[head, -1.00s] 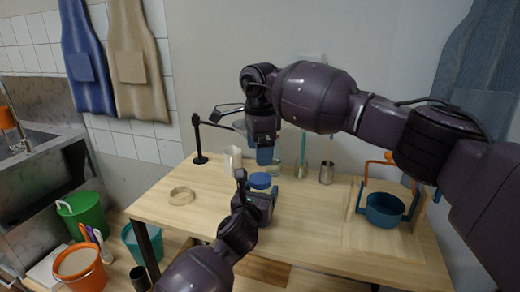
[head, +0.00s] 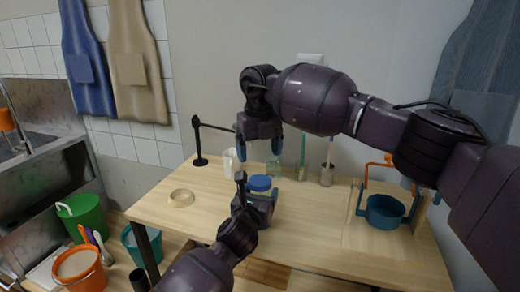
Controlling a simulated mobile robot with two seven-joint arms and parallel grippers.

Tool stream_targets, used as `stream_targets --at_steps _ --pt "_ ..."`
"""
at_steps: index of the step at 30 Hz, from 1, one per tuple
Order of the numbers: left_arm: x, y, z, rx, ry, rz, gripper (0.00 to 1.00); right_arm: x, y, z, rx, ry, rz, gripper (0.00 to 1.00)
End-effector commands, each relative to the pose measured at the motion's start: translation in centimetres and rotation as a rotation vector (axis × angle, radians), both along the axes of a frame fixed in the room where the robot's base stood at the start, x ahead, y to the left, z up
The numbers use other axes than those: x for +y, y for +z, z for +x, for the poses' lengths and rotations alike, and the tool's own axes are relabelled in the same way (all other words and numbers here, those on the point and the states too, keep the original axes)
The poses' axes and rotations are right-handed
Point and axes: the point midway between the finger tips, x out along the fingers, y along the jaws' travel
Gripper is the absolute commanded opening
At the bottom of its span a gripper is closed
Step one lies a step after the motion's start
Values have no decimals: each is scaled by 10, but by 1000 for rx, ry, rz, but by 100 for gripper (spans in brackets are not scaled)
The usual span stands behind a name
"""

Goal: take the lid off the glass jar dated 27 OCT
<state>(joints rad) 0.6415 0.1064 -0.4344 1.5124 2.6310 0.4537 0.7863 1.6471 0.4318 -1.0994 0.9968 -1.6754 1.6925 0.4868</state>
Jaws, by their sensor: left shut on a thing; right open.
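A jar with a blue lid (head: 260,183) stands on the wooden table, its lid on top. My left gripper (head: 257,192) is shut around this jar from the near side, and the gripper hides most of the glass. No date can be read on it. My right gripper (head: 259,152) hangs above the lid, pointing down, with its fingers spread apart and nothing between them. A gap shows between its fingertips and the lid.
Behind stand a glass jar (head: 275,167), a white jug (head: 230,162) and a metal cup (head: 327,175) with tools. A black stand (head: 198,145) is at the back left, a wooden ring (head: 181,198) at the left, and a blue pot (head: 384,211) at the right.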

Motion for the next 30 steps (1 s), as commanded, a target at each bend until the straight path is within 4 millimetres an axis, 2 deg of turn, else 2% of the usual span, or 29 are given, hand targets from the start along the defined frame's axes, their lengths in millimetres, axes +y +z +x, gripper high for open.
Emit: stream_targets --at_steps 30 --pt "0 -1 0 1 0 0 4 -1 1 0 5 -1454 -9 83"
